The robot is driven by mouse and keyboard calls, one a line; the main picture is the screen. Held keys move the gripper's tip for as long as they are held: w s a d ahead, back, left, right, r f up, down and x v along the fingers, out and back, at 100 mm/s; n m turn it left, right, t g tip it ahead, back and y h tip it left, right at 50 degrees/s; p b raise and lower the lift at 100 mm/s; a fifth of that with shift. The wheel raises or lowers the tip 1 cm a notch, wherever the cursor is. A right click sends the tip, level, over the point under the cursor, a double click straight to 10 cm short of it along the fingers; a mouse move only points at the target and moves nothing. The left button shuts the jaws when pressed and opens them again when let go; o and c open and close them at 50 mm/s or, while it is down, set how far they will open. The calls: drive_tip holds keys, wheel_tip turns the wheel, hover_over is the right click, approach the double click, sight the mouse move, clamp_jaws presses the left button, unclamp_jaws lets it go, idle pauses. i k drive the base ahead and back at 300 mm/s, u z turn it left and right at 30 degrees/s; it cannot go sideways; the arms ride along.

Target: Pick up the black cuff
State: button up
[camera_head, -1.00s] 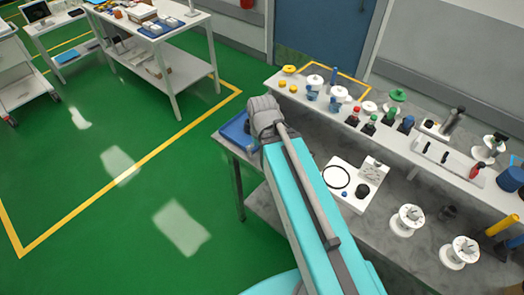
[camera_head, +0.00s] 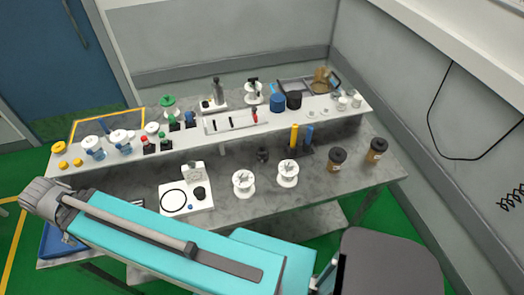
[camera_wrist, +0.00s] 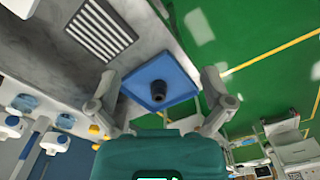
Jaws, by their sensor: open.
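A short black cylinder with an open-looking end, which looks like the black cuff (camera_wrist: 158,91), stands on a blue tray (camera_wrist: 180,76) in the wrist view. My gripper (camera_wrist: 158,78) is open, its fingers spread left and right of the tray in that picture. The cuff lies between them with clear space on both sides, and nothing is held. In the head view only part of the blue tray (camera_head: 56,240) shows at the bench's left end. The cuff is not visible there, and my arm crosses that area.
The grey bench (camera_head: 330,190) carries white spools (camera_head: 243,183) and a white device (camera_head: 187,200). A raised shelf (camera_head: 220,138) behind holds bottles and a black round item (camera_head: 294,99). A slotted grey panel (camera_wrist: 100,28) lies beside the tray. Green floor (camera_wrist: 270,90) is open beyond the bench.

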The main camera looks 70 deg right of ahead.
sight(263, 154)
drive_tip(key=z, duration=2.45)
drive_tip(key=k, duration=0.55)
drive_tip(key=i, duration=0.2)
